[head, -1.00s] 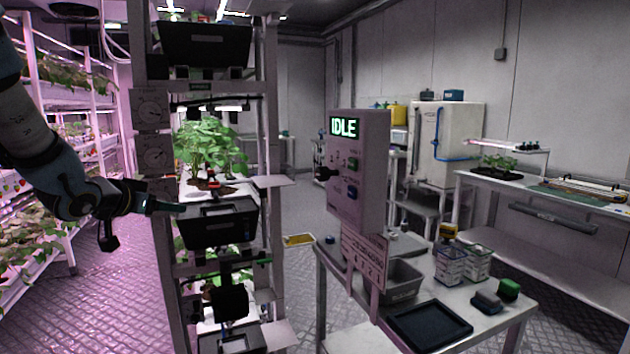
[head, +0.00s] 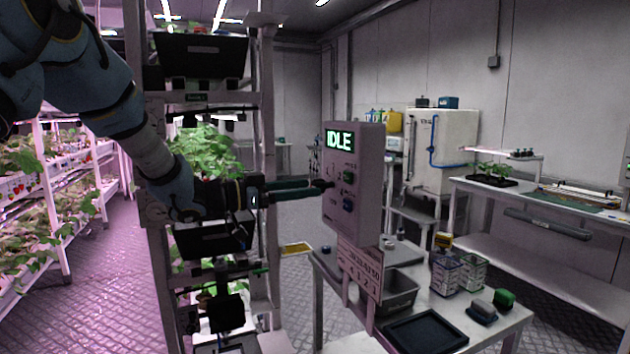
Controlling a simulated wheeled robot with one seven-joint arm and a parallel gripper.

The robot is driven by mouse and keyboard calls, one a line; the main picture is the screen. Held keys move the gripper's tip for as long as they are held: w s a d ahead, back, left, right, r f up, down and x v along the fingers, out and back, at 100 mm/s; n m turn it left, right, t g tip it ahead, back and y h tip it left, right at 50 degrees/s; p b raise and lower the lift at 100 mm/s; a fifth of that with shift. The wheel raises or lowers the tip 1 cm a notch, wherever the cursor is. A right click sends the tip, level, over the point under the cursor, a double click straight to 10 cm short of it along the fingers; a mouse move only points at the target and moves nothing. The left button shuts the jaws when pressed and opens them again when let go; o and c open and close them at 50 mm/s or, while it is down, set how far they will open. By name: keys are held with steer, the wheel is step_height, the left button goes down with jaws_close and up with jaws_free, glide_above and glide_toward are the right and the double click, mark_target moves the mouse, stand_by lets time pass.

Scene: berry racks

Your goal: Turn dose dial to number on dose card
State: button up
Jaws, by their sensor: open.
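A grey control box (head: 352,185) stands on a post by the table, its green display reading IDLE. A dark dial knob (head: 329,184) sticks out at the left of its face, mostly hidden by my fingertips. A pale card (head: 360,272) with printed marks hangs below the box; its figures are too small to read surely. My gripper (head: 318,187) is open, its two dark fingers pointing right with the tips at the knob. I cannot tell whether they touch it.
A tall plant rack (head: 268,120) stands close on the left, with my arm across its front. The white table (head: 493,330) holds a grey bin (head: 402,292), a black tray (head: 428,333) and berry boxes (head: 446,274). Floor behind is clear.

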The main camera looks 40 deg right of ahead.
steer(key=shift+p+x, duration=0.4)
steer(key=shift+x, duration=1.25)
jaws_close()
